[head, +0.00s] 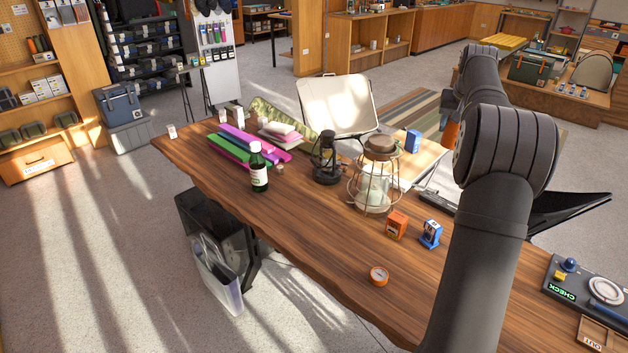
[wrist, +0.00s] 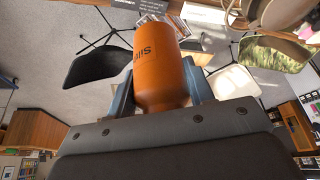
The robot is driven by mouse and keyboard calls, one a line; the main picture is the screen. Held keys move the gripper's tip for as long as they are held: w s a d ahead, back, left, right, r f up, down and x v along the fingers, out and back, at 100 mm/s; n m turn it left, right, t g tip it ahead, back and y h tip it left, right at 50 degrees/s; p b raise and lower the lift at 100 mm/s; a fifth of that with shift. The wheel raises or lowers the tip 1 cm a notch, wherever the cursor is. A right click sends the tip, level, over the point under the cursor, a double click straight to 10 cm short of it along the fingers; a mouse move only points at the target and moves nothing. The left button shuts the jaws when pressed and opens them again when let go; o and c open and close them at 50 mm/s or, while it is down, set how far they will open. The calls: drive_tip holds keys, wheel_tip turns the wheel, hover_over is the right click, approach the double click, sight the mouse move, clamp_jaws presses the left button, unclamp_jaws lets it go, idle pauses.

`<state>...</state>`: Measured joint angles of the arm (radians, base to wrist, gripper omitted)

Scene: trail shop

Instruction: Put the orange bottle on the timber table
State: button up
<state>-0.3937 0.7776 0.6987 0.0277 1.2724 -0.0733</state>
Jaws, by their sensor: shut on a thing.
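The orange bottle (wrist: 160,65) fills the middle of the wrist view, with dark lettering on its side. My gripper (wrist: 160,88) is shut on it, with a blue-grey finger on each side. The bottle looks held in the air near the far side of the timber table (head: 325,265), a long brown top with a wavy front edge. I cannot tell its exact height.
A control panel (head: 590,287) is at the right. The front middle is mostly clear.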

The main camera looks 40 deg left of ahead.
drive_tip(key=s+a+n+g+y, duration=0.1)
drive_tip(key=s+a+n, duration=0.2)
drive_tip(key=s+a, duration=1.05)
drive_tip(key=s+a+n+g+y, duration=0.1)
drive_tip(key=s+a+n, duration=0.2)
drive_tip(key=s+a, duration=1)
drive_tip(key=d+f+x, duration=0.1)
drive_tip(key=d+x, duration=0.1)
drive_tip(key=x, duration=1.6)
drive_tip(key=shift+s+a+f, duration=0.95)
drive_tip(key=shift+a+f, duration=0.7)
drive_tip(key=shift+f, duration=0.25)
drive_tip(key=shift+s+a+f, duration=0.95)
drive_tip(key=shift+a+f, duration=0.65)
drive_tip(key=shift+f, duration=0.3)
drive_tip(key=shift+s+a+f, duration=0.95)
drive_tip(key=shift+a+f, duration=0.7)
drive_tip(key=shift+f, duration=0.25)
drive_tip(key=shift+f, duration=0.15)
drive_tip(key=o, duration=1.1)
